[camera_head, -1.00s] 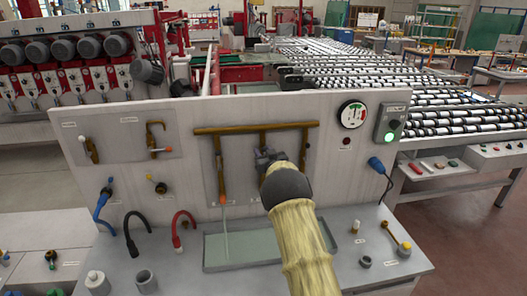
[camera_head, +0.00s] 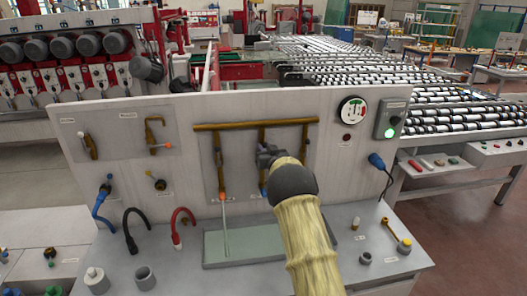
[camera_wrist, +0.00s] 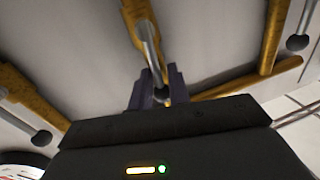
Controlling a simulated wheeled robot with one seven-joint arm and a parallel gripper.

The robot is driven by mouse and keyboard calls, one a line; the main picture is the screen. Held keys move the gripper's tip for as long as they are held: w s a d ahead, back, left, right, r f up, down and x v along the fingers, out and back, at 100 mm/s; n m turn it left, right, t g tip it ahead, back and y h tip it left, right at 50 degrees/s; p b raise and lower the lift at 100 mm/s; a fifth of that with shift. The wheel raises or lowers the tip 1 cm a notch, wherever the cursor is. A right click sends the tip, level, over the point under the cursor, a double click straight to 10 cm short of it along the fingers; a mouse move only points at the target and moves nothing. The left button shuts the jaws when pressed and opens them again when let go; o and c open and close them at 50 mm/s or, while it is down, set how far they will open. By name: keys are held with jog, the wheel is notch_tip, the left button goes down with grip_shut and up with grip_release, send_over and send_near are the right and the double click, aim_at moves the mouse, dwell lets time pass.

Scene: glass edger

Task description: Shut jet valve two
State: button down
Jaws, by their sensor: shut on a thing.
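A brass manifold (camera_head: 225,127) on the upright panel has three drop pipes. The middle drop pipe (camera_head: 262,138) is partly hidden by my gripper (camera_head: 265,157). In the wrist view my gripper's dark fingers (camera_wrist: 156,90) are closed around the dark knob (camera_wrist: 160,94) of a metal lever (camera_wrist: 150,45) on a brass pipe. The lever's exact angle to its pipe is hard to tell. A pale jet (camera_head: 226,235) falls from the left drop pipe (camera_head: 219,160) into the tray (camera_head: 213,263). Any jet below the middle pipe is unclear.
Neighbouring lever knobs show at the left (camera_wrist: 42,138) and right (camera_wrist: 298,42) of the wrist view. A gauge (camera_head: 352,111) and a green-lit button box (camera_head: 391,122) sit to the right. Coloured hoses (camera_head: 181,222) are to the left.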

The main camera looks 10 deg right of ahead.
jog(key=d+f+m+t+h+b, duration=0.2)
jog(key=d+f+m+b, duration=0.3)
jog(key=m+b, duration=1.4)
jog(key=shift+d+f+h+b, duration=0.15)
jog(key=shift+f+h+b, duration=0.25)
jog(key=shift+h+b, duration=0.25)
jog(key=shift+m, duration=0.3)
jog(key=c, duration=1.4)
grip_release()
